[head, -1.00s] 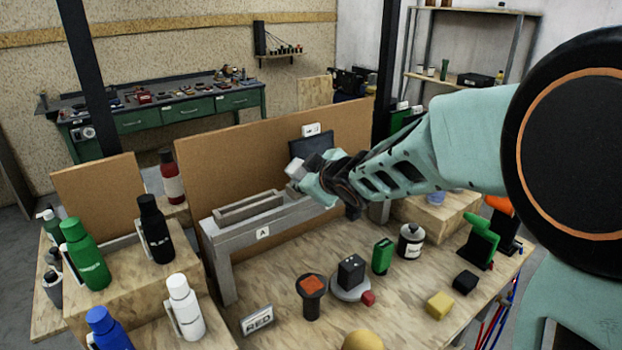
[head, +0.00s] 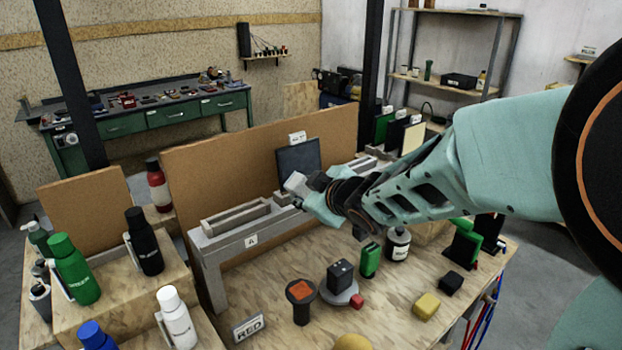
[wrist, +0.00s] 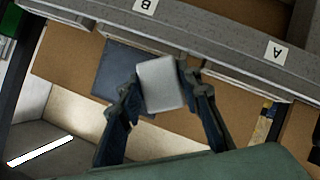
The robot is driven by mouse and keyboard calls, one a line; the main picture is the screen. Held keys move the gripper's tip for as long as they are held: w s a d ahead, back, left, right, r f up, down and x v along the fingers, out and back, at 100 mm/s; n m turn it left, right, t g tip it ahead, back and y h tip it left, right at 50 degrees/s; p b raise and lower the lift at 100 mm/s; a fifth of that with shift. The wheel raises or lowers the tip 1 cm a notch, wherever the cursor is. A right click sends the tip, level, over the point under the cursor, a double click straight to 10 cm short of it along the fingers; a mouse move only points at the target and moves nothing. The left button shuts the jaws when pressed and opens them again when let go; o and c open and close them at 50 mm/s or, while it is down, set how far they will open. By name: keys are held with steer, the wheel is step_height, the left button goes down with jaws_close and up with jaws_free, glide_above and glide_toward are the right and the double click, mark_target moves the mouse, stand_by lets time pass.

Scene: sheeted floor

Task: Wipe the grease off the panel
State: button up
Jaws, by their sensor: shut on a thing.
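A dark slate-coloured panel (head: 298,156) stands upright against the brown board, behind the grey rail, with a small white label block above it. It also shows in the wrist view (wrist: 113,72). My gripper (head: 312,190) is shut on a pale grey-white block (head: 295,182), which sits between both fingers in the wrist view (wrist: 160,83). The block is in front of the panel's lower part and overlaps it in both views. I cannot tell whether it touches the panel. No grease can be made out on the panel, and the block hides part of it.
The grey rail (head: 222,240) marked A stands below and left of the panel. Bottles such as the green one (head: 75,268) crowd the left.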

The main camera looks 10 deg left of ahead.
stand_by(0.3)
steer(key=shift+s+d+r+p, duration=0.25)
steer(key=shift+s+d+p, duration=0.35)
steer(key=shift+d, duration=0.25)
steer(key=shift+s+d, duration=0.25)
steer(key=shift+s, duration=0.1)
